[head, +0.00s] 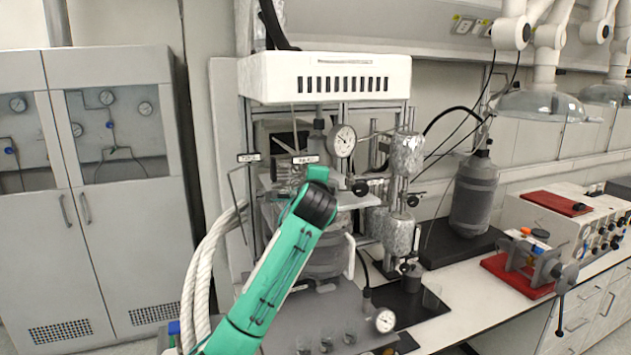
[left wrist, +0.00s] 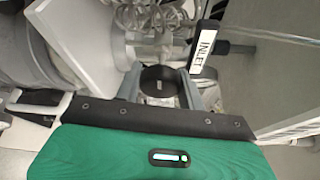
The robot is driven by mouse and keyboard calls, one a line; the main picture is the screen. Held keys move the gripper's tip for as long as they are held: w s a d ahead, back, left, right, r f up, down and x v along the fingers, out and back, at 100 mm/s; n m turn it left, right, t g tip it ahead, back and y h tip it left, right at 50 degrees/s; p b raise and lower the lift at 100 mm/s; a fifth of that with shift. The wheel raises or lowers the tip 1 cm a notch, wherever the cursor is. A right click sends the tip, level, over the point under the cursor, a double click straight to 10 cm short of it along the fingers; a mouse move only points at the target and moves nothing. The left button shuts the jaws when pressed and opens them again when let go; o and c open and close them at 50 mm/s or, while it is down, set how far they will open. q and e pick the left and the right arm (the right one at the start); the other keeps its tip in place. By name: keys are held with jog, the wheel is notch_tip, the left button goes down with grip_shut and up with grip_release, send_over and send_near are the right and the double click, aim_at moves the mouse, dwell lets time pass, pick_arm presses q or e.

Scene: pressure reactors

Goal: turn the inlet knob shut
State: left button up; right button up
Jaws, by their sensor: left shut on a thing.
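The inlet knob (left wrist: 160,82) is a round black knob between my gripper's two fingers in the left wrist view. A white tag reading INLET (left wrist: 203,52) stands just right of it. My left gripper (left wrist: 161,72) is shut on the knob, with one finger on each side. In the head view my green left arm reaches up from the bottom, and the left gripper (head: 318,168) is at the reactor's valve area, below a small white tag (head: 305,160). The arm's end hides the knob there. My right gripper is in neither view.
The reactor frame has a white vented box (head: 325,78) on top. A pressure gauge (head: 342,140) and foil-wrapped cylinders (head: 407,153) stand close right of my gripper. Another white tag (head: 249,157) is to its left. Thick white hoses (head: 205,270) run left of the arm.

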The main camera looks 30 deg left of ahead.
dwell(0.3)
pick_arm(q)
jog(key=o, duration=1)
jog(key=shift+c, duration=0.2)
jog(key=f+b+v, duration=0.1)
jog(key=b+v, duration=0.5)
jog(key=v, duration=0.7)
jog(key=shift+s+r+b, duration=0.35)
jog(key=shift+r, duration=0.15)
jog(key=shift+d, duration=0.1)
jog(key=shift+f, duration=0.15)
